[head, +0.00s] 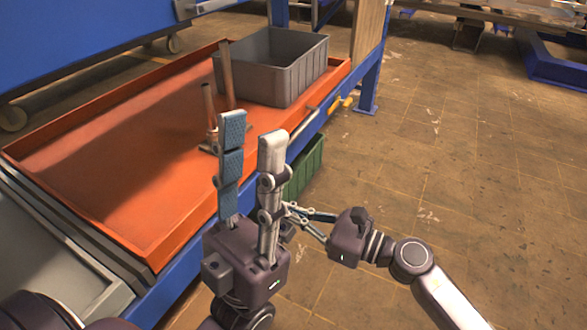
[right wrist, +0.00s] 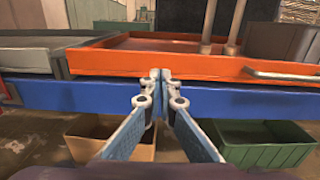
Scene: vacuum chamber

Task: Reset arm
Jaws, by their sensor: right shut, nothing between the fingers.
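My left gripper (head: 252,140) stands upright in the middle of the head view. Its two long fingers are parallel with a clear gap and nothing between them. My right gripper (head: 298,214) comes in from the lower right and points left, its tips partly hidden behind the left gripper. In the right wrist view the right gripper (right wrist: 160,76) has its fingertips together, with nothing held. It faces the blue table edge (right wrist: 230,97) below the orange tray (right wrist: 120,61).
The orange tray (head: 75,140) holds a grey bin (head: 290,75) and two upright metal rods (head: 227,75). A green crate (head: 308,168) sits below the table; it also shows in the right wrist view (right wrist: 265,145) near a brown box (right wrist: 95,140).

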